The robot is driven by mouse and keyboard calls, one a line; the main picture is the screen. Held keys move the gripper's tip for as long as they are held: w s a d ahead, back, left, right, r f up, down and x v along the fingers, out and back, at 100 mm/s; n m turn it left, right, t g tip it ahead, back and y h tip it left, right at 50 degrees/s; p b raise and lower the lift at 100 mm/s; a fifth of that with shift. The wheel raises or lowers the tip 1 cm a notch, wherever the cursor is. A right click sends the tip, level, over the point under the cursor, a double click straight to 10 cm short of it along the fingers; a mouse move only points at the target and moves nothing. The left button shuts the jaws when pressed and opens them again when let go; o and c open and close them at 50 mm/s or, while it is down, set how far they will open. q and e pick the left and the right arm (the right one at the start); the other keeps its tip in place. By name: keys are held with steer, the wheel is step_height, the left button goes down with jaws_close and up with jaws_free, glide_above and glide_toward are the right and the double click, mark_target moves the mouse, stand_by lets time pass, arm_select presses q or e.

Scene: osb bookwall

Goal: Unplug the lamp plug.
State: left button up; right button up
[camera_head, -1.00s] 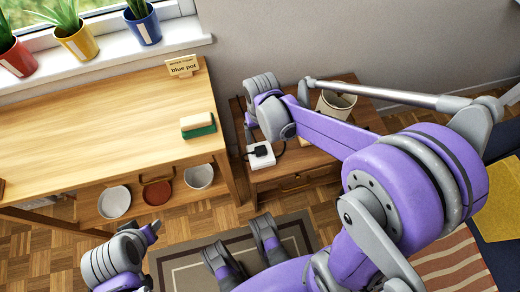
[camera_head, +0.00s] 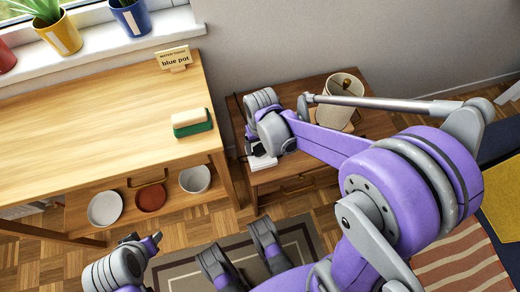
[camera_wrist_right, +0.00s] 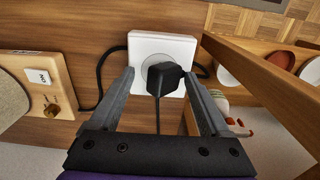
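The lamp plug (camera_wrist_right: 164,78) is black and sits in a white socket box (camera_wrist_right: 160,48) in the right wrist view, with a black cord trailing from it. My right gripper (camera_wrist_right: 160,78) is open, with one finger on each side of the plug; I cannot tell whether they touch it. In the head view the right gripper (camera_head: 254,146) is over the socket box (camera_head: 263,162) and hides most of the plug. The lamp's cream shade (camera_head: 338,102) stands behind my right arm. My left gripper (camera_head: 150,243) is low at the left, and its fingers are unclear.
The socket box is on a low wooden cabinet (camera_head: 320,163). A wooden table (camera_head: 80,105) with a green-and-cream sponge (camera_head: 192,122) and a "blue pot" sign (camera_head: 174,60) stands left of it, with bowls below. A wooden block with an ON label (camera_wrist_right: 42,76) is left of the socket.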

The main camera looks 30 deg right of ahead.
mark_target(259, 147)
steer(key=shift+a+f, duration=0.1)
steer(key=shift+a, duration=0.25)
stand_by(1.1)
jaws_close()
stand_by(0.4)
steer(key=shift+d+r+p, duration=0.1)
steer(key=shift+r+p, duration=0.3)
steer(key=shift+r, duration=0.1)
steer(key=shift+w+r+p, duration=0.1)
steer(key=shift+r+p, duration=1.65)
steer(key=shift+r, duration=0.85)
